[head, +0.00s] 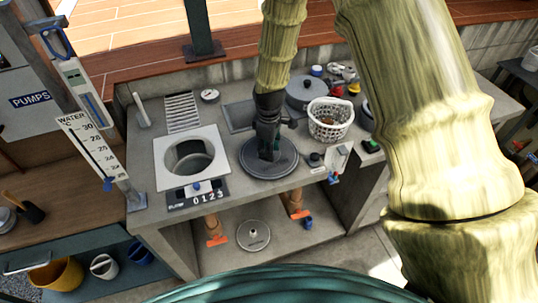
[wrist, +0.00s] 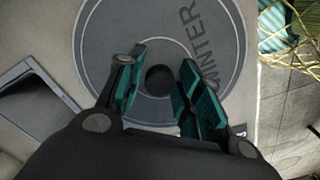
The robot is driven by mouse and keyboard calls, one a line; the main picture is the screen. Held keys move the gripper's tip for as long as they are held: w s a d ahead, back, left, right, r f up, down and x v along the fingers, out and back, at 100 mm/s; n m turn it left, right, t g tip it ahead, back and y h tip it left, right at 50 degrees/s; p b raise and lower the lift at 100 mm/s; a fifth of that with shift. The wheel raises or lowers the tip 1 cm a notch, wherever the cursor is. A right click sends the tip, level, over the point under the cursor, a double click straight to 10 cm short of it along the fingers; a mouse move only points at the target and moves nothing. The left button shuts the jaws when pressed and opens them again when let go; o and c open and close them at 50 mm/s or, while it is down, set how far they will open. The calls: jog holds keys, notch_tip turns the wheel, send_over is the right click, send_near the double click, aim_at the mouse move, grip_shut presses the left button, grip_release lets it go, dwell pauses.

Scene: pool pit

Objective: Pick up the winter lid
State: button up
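The winter lid (head: 287,163) is a dark grey disc lying flat on the concrete counter, right of the square skimmer opening. In the wrist view the lid (wrist: 107,40) shows the word WINTER on its right side and a dark round knob or hole (wrist: 160,78) at its centre. My gripper (head: 268,155) points down over the lid's middle. In the wrist view my gripper (wrist: 162,65) has its teal-padded fingers apart, one on each side of the dark centre. I cannot tell whether they touch the lid. My gripper hides part of the lid in the head view.
A white square frame (head: 162,170) with a round opening stands left of the lid. A white basket (head: 330,120) and a grey pot (head: 305,92) stand behind right. Another disc (head: 253,235) lies on the lower shelf.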

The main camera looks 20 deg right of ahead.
grip_shut()
jog(key=shift+r+b, duration=0.6)
jog(key=shift+r, duration=0.2)
jog(key=shift+r+b, duration=0.4)
jog(key=shift+r, duration=0.4)
jog(key=s+d+r+b, duration=0.1)
jog(key=s+d+b, duration=0.1)
jog(key=s, duration=0.5)
jog(key=s+d+b, duration=0.2)
jog(key=s+d, duration=0.2)
jog(key=s, duration=0.3)
jog(key=shift+s+r+b, duration=0.35)
jog(key=shift+s+r, duration=0.05)
jog(key=shift+d, duration=0.15)
